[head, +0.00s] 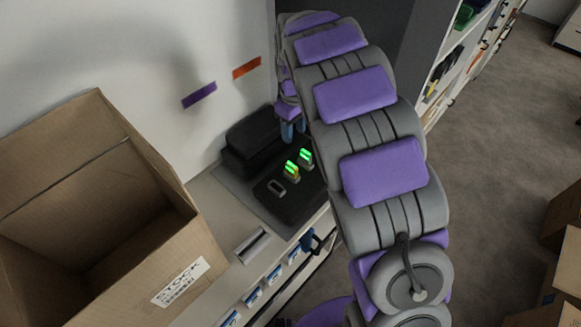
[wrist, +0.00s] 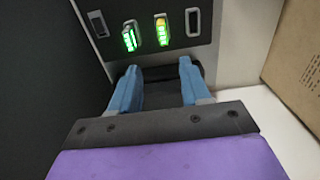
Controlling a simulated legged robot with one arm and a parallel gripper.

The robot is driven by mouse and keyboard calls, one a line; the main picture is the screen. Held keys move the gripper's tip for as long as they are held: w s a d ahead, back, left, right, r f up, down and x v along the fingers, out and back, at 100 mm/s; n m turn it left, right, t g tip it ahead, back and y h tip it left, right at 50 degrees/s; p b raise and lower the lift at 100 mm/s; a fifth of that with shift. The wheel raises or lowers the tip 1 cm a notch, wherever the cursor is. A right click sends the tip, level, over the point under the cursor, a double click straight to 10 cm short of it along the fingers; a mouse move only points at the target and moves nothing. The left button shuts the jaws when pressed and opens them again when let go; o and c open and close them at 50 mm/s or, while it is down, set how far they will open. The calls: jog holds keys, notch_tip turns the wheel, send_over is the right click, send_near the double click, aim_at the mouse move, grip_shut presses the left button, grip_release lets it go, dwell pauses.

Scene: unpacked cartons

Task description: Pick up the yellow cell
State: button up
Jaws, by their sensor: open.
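The yellow cell (head: 291,171) stands in a black charger block (head: 298,204) with a green light lit on it. In the wrist view the yellow cell (wrist: 162,31) sits beyond the fingertips, roughly in line with the gap between them. A second, greyer cell (head: 306,159) with a green light stands beside it; it also shows in the wrist view (wrist: 129,37), to the left. My gripper (wrist: 159,67) is open, with two blue fingers and nothing between them. In the head view my gripper (head: 291,131) is behind the charger, partly hidden by my arm.
Empty slots flank the two cells in the wrist view, one at left (wrist: 97,23) and one at right (wrist: 193,22). An open cardboard carton (head: 150,250) stands left on the counter. A white wall rises behind. Shelves (head: 460,50) and carpeted floor lie right.

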send_near(292, 164)
jog(key=f, duration=0.2)
jog(key=a+f+b, duration=0.1)
jog(key=f, duration=0.2)
jog(key=shift+s+a, duration=0.1)
jog(key=shift+a, duration=0.05)
jog(key=shift+d+f, duration=0.6)
jog(key=shift+d, duration=0.25)
jog(key=f, duration=0.3)
jog(key=f+b, duration=0.1)
jog(key=shift+a+f, duration=0.25)
jog(key=shift+a, duration=0.05)
jog(key=shift+a+f, duration=0.2)
jog(key=shift+a, duration=0.15)
jog(key=shift+d+r, duration=0.1)
jog(key=shift+d, duration=0.45)
jog(key=c, duration=0.4)
jog(key=shift+a, duration=0.2)
grip_shut()
jog(key=shift+r, duration=0.1)
